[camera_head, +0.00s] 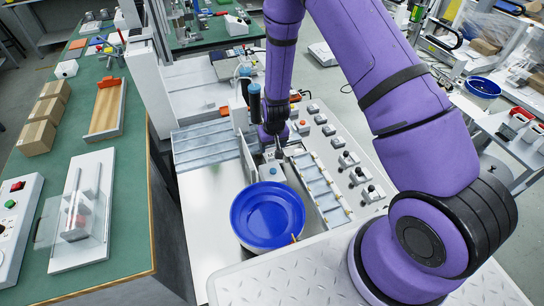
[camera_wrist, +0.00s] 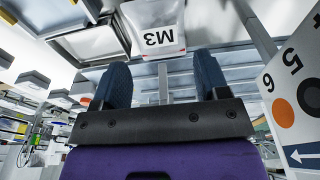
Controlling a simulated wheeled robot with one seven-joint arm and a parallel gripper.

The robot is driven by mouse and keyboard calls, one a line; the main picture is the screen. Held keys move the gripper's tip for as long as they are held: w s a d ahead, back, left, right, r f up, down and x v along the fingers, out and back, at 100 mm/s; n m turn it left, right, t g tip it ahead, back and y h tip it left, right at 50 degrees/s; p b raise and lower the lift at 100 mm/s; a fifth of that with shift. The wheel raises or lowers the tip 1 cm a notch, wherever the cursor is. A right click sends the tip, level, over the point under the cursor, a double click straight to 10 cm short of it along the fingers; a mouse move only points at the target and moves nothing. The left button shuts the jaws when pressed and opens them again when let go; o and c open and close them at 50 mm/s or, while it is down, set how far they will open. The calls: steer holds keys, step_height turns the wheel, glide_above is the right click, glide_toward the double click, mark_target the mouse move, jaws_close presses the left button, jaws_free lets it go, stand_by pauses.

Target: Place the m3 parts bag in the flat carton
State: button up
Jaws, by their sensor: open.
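The m3 parts bag (camera_wrist: 152,22) is a pale bag with a large "M3" label, upside down at the top of the wrist view. My gripper (camera_wrist: 160,78) is open and empty, its two dark fingers pointing towards the bag, which lies beyond the fingertips. In the head view my gripper (camera_head: 277,150) hangs over the middle of the grey machine bench, behind the blue bowl. I cannot make out the bag in the head view. I cannot tell which thing is the flat carton; several brown cartons (camera_head: 47,112) stand on the green bench at the left.
A blue bowl (camera_head: 267,213) stands in front of my gripper. A sectioned rack (camera_head: 320,187) and several knobs lie to its right. A numbered panel (camera_wrist: 295,95) rises at the right of the wrist view. An open tan tray (camera_head: 105,108) rests on the green bench.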

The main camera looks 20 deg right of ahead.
mark_target(272, 154)
step_height(272, 154, down, 5)
steer(key=shift+w+r, duration=0.1)
stand_by(0.3)
steer(key=c, duration=0.7)
steer(key=shift+o, duration=0.2)
steer(key=shift+r, duration=0.1)
step_height(272, 154, up, 17)
steer(key=d+f, duration=0.2)
steer(key=d, duration=0.4)
steer(key=shift+w+d+f, duration=0.15)
steer(key=shift+d+f, duration=0.05)
steer(key=shift+d, duration=0.2)
